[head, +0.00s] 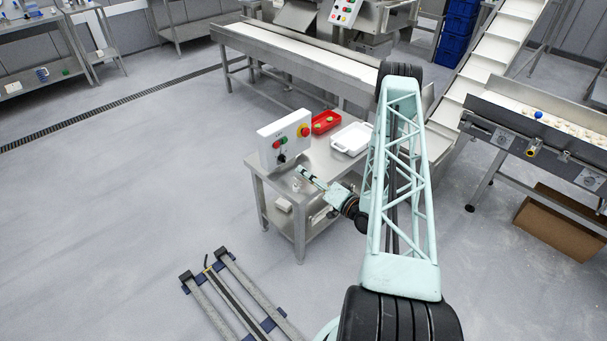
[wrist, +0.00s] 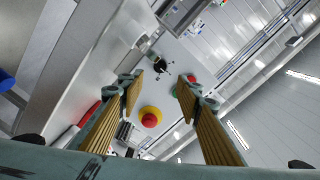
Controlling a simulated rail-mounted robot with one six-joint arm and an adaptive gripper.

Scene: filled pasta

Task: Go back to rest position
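My gripper (head: 310,177) is at the end of my pale green arm, low in front of the control box (head: 270,133) on the steel table (head: 318,160). In the wrist view my gripper (wrist: 158,85) has its two ribbed fingers spread apart with nothing held between them. Beyond the fingers is the face of the control box (wrist: 190,50), with a red and yellow emergency button (wrist: 150,117) and a black switch (wrist: 160,65). The fingers partly cover the red and green buttons at the right. I cannot tell whether any finger touches the box.
A red tray (head: 325,122) with small items and a white tray (head: 352,139) stand on the table beside the box. A conveyor (head: 300,57) runs behind. Another conveyor (head: 560,130) with pasta is at the right. The floor (head: 130,190) at the left is open.

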